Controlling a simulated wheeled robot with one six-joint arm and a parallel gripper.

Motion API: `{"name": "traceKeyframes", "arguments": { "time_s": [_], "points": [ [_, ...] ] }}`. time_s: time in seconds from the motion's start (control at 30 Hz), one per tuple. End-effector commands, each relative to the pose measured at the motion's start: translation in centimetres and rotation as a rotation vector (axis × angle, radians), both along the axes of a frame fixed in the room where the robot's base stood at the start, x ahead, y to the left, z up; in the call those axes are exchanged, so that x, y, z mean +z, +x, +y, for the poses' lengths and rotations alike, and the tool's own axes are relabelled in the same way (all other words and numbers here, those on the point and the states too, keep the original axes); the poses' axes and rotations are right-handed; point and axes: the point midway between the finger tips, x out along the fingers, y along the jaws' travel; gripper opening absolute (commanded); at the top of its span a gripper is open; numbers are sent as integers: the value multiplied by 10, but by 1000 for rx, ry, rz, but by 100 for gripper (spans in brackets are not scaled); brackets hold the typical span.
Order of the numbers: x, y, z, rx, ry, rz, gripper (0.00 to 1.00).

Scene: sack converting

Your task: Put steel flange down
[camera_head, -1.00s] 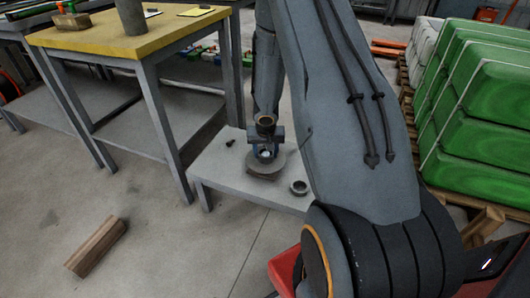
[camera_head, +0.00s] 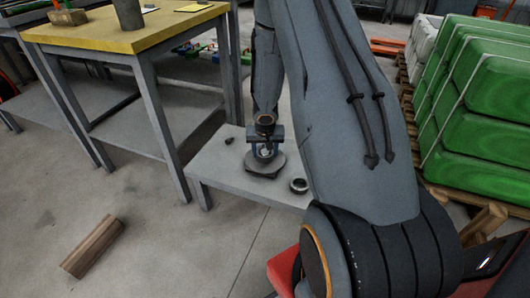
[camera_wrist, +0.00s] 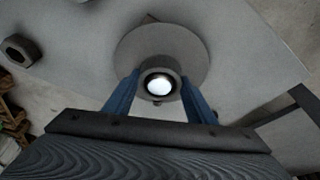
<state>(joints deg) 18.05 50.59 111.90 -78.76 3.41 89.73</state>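The steel flange (camera_head: 265,165) is a grey round disc with a raised hub, low over the small grey table in the head view. In the wrist view the flange (camera_wrist: 185,50) shows from above, with a bright hole in its hub. My gripper (camera_head: 265,145) points down at it. Its blue fingers (camera_wrist: 160,85) stand on both sides of the hub and appear to touch it. A dark edge shows beneath the disc; whether the disc rests on it or hangs just above cannot be told.
A steel ring (camera_head: 299,185) lies on the grey table (camera_head: 215,170) right of the flange, and a small dark part (camera_head: 229,141) lies left. A yellow-topped bench (camera_head: 90,38) stands behind left. A wooden block (camera_head: 92,246) lies on the floor. Green sacks (camera_head: 480,120) are stacked at right.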

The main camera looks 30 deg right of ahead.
Motion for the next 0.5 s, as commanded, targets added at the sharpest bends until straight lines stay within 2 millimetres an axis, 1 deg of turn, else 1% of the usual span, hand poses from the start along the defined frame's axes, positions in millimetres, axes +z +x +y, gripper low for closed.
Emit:
{"name": "traceKeyframes", "arguments": {
  "time_s": [0.03, 0.1, 0.5],
  "points": [
    [0, 0, 0, 0, 0, 0, 59],
    [0, 0, 0, 0, 0, 0, 68],
    [3, 0, 0, 0, 0, 0, 68]
  ]
}}
